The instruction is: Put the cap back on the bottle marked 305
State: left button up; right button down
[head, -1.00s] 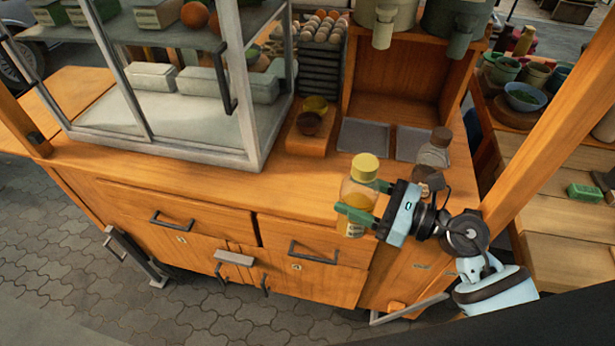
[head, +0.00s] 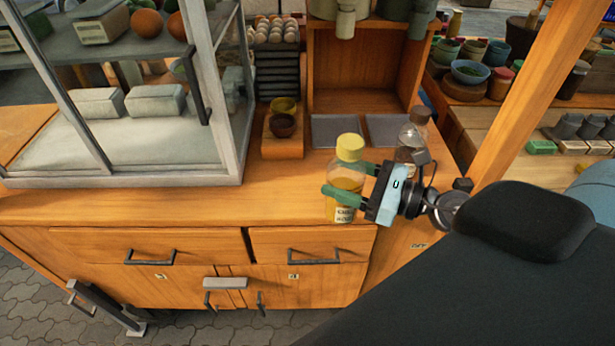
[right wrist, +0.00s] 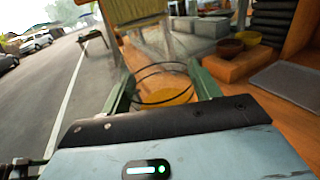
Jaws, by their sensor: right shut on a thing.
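A clear bottle (head: 345,185) of yellow liquid has a yellow cap (head: 349,147) on its top. Its label is too small to read surely. My right gripper (head: 343,181) is shut on this bottle's body, with its green fingers on both sides. The bottle is upright over the counter's front edge; I cannot tell whether it touches the wood. In the right wrist view the bottle (right wrist: 165,80) stands between the fingers, with the yellow cap (right wrist: 136,22) above. A second bottle (head: 411,140) with a brown cap and dark contents stands behind my right gripper. My left gripper is out of view.
The wooden counter (head: 250,205) has free room left of the bottle. A glass display case (head: 120,165) stands at left. A small wooden block (head: 283,147) holds two bowls. Two grey trays (head: 336,131) lie behind. A wooden post (head: 515,90) rises at right.

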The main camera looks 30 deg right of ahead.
jog(key=shift+d, duration=0.1)
jog(key=w+d, duration=0.2)
jog(key=w, duration=0.5)
jog(key=w+d+f, duration=0.1)
jog(key=w+d, duration=0.2)
jog(key=w, duration=0.5)
jog(key=shift+d+f, duration=0.15)
jog(key=shift+f, duration=0.05)
jog(key=shift+f, duration=1.75)
